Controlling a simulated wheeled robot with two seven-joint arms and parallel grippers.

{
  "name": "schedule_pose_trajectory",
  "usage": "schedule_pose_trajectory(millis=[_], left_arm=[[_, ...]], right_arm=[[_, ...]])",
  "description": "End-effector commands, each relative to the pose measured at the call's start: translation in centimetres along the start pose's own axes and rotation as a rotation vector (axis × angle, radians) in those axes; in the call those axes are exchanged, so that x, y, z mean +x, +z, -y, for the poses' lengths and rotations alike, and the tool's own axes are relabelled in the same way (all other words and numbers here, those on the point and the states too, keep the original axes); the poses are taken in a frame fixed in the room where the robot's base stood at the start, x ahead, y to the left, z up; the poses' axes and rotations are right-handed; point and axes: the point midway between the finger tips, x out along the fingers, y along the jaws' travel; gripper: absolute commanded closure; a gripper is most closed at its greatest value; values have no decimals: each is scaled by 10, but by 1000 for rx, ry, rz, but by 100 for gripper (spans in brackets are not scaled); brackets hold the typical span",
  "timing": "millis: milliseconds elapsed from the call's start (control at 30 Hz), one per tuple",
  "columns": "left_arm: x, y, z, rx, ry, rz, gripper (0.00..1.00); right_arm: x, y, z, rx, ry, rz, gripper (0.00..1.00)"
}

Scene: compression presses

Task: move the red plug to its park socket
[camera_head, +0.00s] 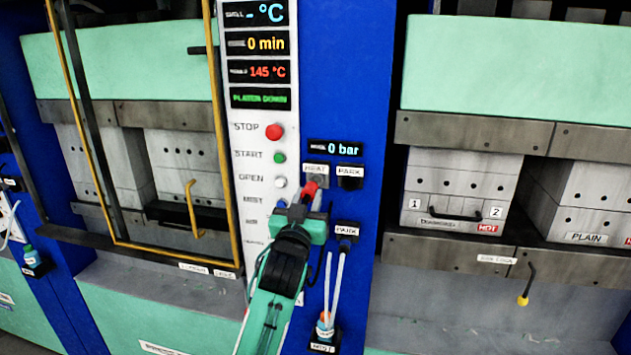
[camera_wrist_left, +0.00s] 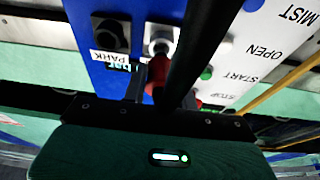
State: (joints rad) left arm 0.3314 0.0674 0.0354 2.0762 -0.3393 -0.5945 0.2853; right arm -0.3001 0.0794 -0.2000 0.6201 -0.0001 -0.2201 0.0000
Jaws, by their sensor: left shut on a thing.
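The red plug (camera_head: 310,189) is at the HEAT socket (camera_head: 317,181) on the blue post. My left gripper (camera_head: 306,203) is shut on it from below and in front. In the left wrist view the red plug (camera_wrist_left: 158,75) sits between the fingers, its front end at the grey HEAT socket (camera_wrist_left: 160,42); I cannot tell if it is seated. The park socket (camera_head: 350,182), under a PARK label, is dark and looks empty just right of HEAT. It also shows in the left wrist view (camera_wrist_left: 109,35). My right gripper is out of view.
Left of the post is a button panel with a red STOP button (camera_head: 273,132). A yellow-framed press guard (camera_head: 221,120) stands further left. A dark cable crosses the wrist view.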

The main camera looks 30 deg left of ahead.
Motion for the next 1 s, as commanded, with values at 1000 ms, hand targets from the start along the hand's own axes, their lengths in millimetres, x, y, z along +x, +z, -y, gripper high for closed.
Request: schedule_pose_trajectory(millis=[1000], left_arm=[[-31, -9, 0, -1, 0, -1, 96]], right_arm=[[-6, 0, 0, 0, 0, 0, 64]])
